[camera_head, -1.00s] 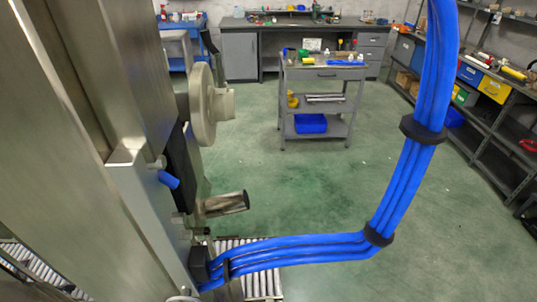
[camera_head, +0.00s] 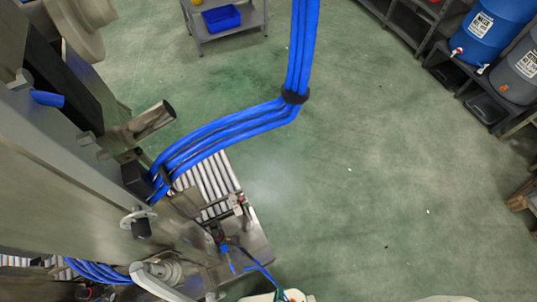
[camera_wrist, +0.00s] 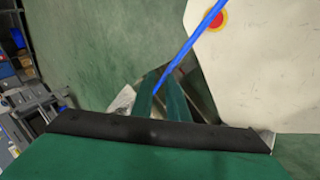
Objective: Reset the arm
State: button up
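In the wrist view, two dark green strips that look like the fingers of my gripper (camera_wrist: 162,98) show beyond a black bar (camera_wrist: 155,132). I cannot make out their tips or the gap between them clearly. I see nothing held between them. A thin blue cable (camera_wrist: 190,42) crosses in front of this spot. A cream panel with a red button (camera_wrist: 215,19) stands at the upper right. In the head view my gripper cannot be made out; only cream edges (camera_head: 262,297) show at the bottom.
A steel machine (camera_head: 60,190) fills the left of the head view, with thick blue hoses (camera_head: 225,125) arching from it. A roller conveyor (camera_head: 208,185) lies below them. Shelving with a blue drum (camera_head: 490,28) stands at upper right. Green floor (camera_head: 370,180) is clear between.

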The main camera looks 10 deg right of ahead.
jog(key=w+a+r+m+t+y, duration=0.1)
jog(key=w+a+r+m+y, duration=0.2)
jog(key=r, duration=0.6)
jog(key=a+r+m+t+y, duration=0.15)
jog(key=a+r, duration=0.35)
jog(key=r, duration=0.5)
jog(key=w+d+r+m+t+h, duration=0.1)
jog(key=w+r+m+t, duration=0.2)
jog(key=r, duration=1.2)
jog(key=w+d+r+m+t+h, duration=0.1)
jog(key=w+r, duration=0.4)
jog(key=r, duration=1)
jog(key=shift+w+d+m+t, duration=0.15)
jog(key=shift+d+m+t, duration=0.55)
jog(key=shift+m+t, duration=0.4)
